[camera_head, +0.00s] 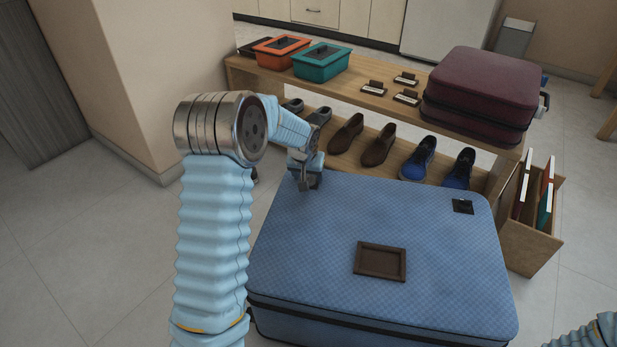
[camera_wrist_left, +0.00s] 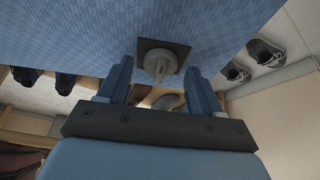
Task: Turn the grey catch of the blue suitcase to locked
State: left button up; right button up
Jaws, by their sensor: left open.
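The blue suitcase (camera_head: 420,225) lies flat and closed on the floor. Its grey catch (camera_wrist_left: 160,64) sits on a dark square plate, seen in the left wrist view. In the head view my gripper mostly hides this catch at the suitcase's back left corner. My left gripper (camera_head: 308,182) is low over that corner. In the left wrist view its open fingers (camera_wrist_left: 158,72) stand on either side of the catch, with visible gaps. I cannot tell whether they reach its height. My right gripper is out of view.
A wooden bench (camera_head: 390,103) behind the suitcase bears an orange box (camera_head: 282,50), a teal box (camera_head: 322,62) and a maroon suitcase (camera_head: 485,88), with shoes below. A second dark-plated catch (camera_head: 463,206) is at the blue suitcase's back right. A wooden holder (camera_head: 530,235) stands right.

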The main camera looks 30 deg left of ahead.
pick_arm(q)
jog(key=shift+w+f, duration=0.1)
jog(key=shift+f, duration=0.15)
jog(key=shift+c, duration=0.2)
jog(key=c, duration=1)
